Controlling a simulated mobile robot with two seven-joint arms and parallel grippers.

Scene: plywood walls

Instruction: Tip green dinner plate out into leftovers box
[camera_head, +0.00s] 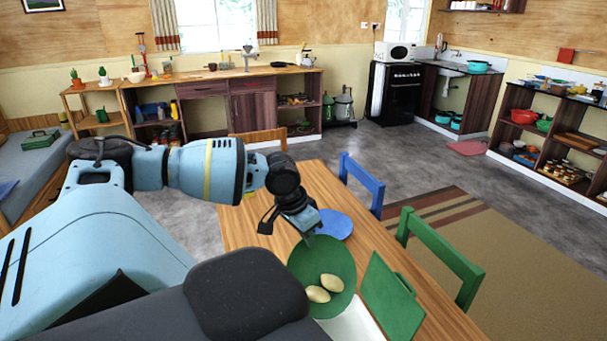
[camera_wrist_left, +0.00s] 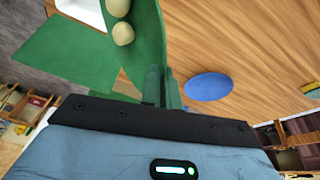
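The green dinner plate (camera_head: 318,258) is held by its rim in my left gripper (camera_head: 308,236), tilted, over the table. Two pale yellow, potato-like pieces (camera_head: 324,289) rest on its lower part. In the left wrist view, the plate (camera_wrist_left: 146,45) runs up from between the fingers (camera_wrist_left: 162,88), which are closed on its edge. A white box (camera_head: 354,324), likely the leftovers box, is partly hidden below the plate. A green lid-like panel (camera_head: 391,298) stands beside it and also shows in the left wrist view (camera_wrist_left: 62,52). My right gripper is not seen.
A blue plate (camera_head: 335,224) lies on the wooden table (camera_head: 375,250) just behind the green plate. A blue chair (camera_head: 362,184) and a green chair (camera_head: 440,252) stand along the table's right side. The table's right front is bare.

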